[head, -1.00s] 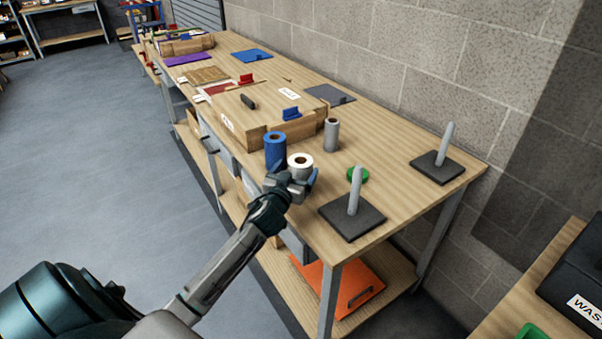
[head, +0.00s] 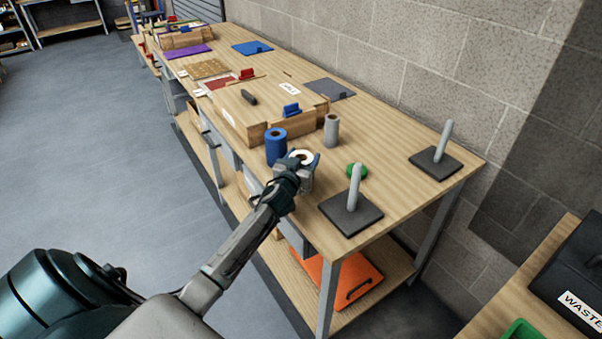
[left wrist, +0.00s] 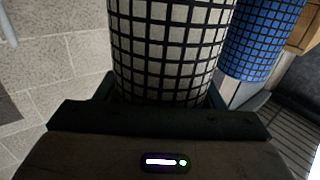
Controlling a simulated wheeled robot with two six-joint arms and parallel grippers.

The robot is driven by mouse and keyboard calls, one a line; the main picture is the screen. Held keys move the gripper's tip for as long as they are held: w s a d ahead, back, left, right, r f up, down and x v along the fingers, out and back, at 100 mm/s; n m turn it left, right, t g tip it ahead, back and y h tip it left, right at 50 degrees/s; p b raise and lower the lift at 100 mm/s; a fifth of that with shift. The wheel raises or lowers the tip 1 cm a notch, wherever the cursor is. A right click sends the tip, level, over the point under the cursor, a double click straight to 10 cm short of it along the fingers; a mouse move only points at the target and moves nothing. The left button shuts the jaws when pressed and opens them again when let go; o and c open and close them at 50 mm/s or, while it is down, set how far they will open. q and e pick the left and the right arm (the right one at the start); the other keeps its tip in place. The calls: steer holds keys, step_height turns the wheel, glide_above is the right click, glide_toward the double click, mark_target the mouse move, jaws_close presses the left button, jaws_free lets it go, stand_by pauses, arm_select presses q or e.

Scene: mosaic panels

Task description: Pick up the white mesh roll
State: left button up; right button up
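The white mesh roll (head: 302,157) stands near the front edge of the workbench, its round top with a brown core showing in the head view. In the left wrist view, the white roll with its black grid (left wrist: 170,50) fills the middle, right in front of the palm. My left gripper (head: 303,166) is at the roll, with a finger on either side of it. Whether the fingers press on it cannot be told. The gripper hides the roll's lower part in the head view. My right gripper is not in view.
A blue mesh roll (head: 276,148) stands close left of the white one, and a grey roll (head: 331,131) behind. To the right are a black-based post (head: 351,212), a green ring (head: 361,170) and a second post (head: 437,158). A wooden box (head: 262,112) lies behind.

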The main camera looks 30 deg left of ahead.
arm_select(q)
steer(key=shift+c, duration=0.8)
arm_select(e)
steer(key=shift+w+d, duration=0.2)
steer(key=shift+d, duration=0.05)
